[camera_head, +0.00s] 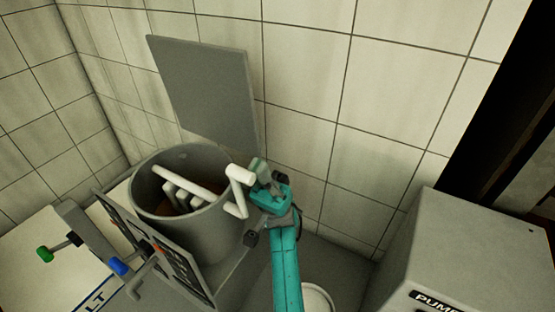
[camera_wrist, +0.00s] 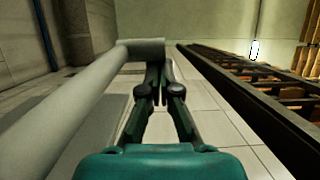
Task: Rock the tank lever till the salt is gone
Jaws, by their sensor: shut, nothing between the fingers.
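The round grey tank (camera_head: 218,235) stands left of centre in the head view, with brownish contents inside. A white paddle (camera_head: 185,190) lies in it. The white bent lever (camera_head: 238,195) rises at the tank's right side. My gripper (camera_head: 258,172) is right beside the lever's upper end. In the wrist view the lever (camera_wrist: 75,105) runs from the lower left to a cross-piece at upper centre. My gripper (camera_wrist: 160,72) is shut and empty, its fingertips close by the cross-piece; I cannot tell whether they touch. I cannot make out any salt in the tank.
A grey panel (camera_head: 205,90) stands against the tiled wall behind the tank. A control panel with a green knob (camera_head: 45,254) and blue knob (camera_head: 118,266) is at front left. A grey box marked PUMP (camera_head: 460,250) stands at right.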

